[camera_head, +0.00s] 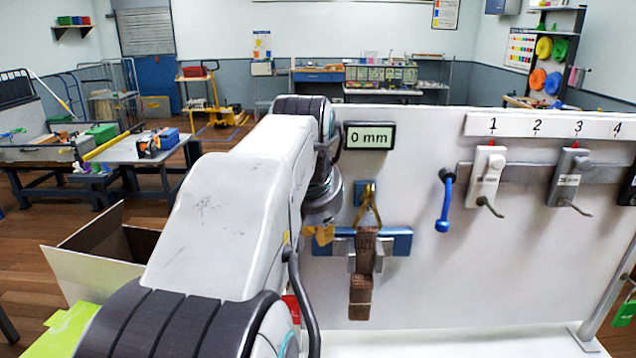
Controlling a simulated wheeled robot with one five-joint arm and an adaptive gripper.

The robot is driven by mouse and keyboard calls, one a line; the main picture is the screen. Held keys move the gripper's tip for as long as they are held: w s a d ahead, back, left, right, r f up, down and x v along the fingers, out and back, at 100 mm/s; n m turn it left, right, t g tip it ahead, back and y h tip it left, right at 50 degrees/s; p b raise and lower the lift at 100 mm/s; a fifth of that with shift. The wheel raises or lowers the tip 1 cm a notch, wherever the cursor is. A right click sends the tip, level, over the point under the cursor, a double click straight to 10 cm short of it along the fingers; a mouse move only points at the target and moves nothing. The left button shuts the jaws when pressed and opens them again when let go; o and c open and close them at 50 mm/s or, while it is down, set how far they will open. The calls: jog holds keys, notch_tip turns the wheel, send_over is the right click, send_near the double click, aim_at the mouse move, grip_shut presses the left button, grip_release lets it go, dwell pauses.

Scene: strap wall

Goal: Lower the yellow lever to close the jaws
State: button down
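The yellow lever (371,208) is on the white wall panel, just below a small blue block (364,193). It is a thin, angled piece that slants down over the top of a brown strap (361,298). The strap hangs down in front of a blue bar (400,241). Grey metal jaws (380,262) show beside the strap; I cannot tell how wide their gap is. My arm comes in from the lower left, and its wrist is just left of the lever. My gripper's fingers are hidden or unclear behind the wrist, near a small tan-yellow piece that I cannot identify.
A display (369,136) above the lever reads "0 mm". An open cardboard box (95,262) stands at left. The lower right panel is clear.

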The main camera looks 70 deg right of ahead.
jog(key=shift+d+b+x, duration=0.2)
jog(key=shift+b+x, duration=0.1)
jog(key=shift+x, duration=0.9)
jog(key=shift+w+f, duration=0.1)
jog(key=shift+w, duration=0.05)
